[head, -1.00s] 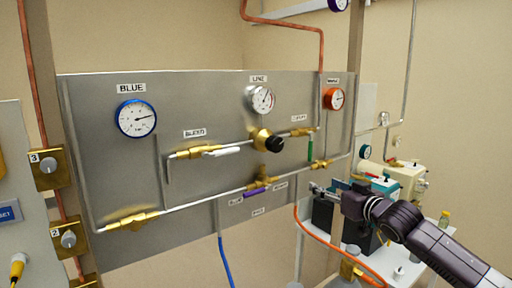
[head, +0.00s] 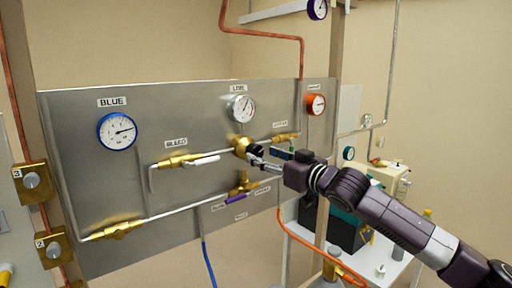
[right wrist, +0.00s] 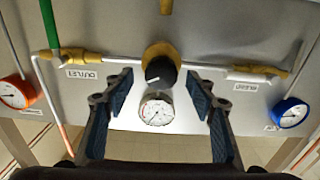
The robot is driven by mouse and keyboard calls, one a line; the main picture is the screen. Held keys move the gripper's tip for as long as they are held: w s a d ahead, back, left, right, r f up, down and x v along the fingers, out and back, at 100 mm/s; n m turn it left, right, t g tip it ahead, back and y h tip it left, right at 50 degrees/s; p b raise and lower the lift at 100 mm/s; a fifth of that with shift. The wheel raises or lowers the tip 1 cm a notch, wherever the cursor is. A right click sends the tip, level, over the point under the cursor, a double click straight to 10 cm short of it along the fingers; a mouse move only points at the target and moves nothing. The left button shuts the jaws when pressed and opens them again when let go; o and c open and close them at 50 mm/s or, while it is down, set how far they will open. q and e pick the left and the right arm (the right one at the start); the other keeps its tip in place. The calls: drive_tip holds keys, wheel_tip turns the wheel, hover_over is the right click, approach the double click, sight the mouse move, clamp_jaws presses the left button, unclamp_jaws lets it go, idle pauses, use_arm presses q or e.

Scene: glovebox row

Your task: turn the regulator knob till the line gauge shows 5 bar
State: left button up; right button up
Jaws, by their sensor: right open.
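The regulator is a brass body with a black knob (head: 255,152) in the middle of the grey panel. The knob also shows in the right wrist view (right wrist: 160,72), with a pale mark on its face. The white line gauge (head: 242,108) sits just above the regulator under the LINE label; its needle is too small to read surely. It also shows in the right wrist view (right wrist: 156,112). My right gripper (head: 268,158) is open in front of the knob. In the right wrist view its blue-padded fingers (right wrist: 165,95) stand apart on both sides of the knob, not touching it. My left gripper is out of view.
The blue gauge (head: 117,131) is at the panel's left and the orange gauge (head: 316,104) at its right. A bleed valve with a white lever (head: 203,161) is left of the regulator. A purple-handled valve (head: 236,199) is below. A bench with a pump (head: 385,180) stands right.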

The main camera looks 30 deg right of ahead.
sight(258, 153)
drive_tip(key=w, duration=0.1)
drive_tip(key=w+p, duration=0.1)
drive_tip(key=w, duration=0.1)
drive_tip(key=shift+a+r, duration=0.15)
drive_tip(key=shift+w+a+f+p, duration=0.15)
drive_tip(key=shift+w+f+p, duration=0.05)
drive_tip(key=shift+w+p, duration=0.3)
drive_tip(key=c, duration=1.2)
drive_tip(key=shift+o, duration=0.2)
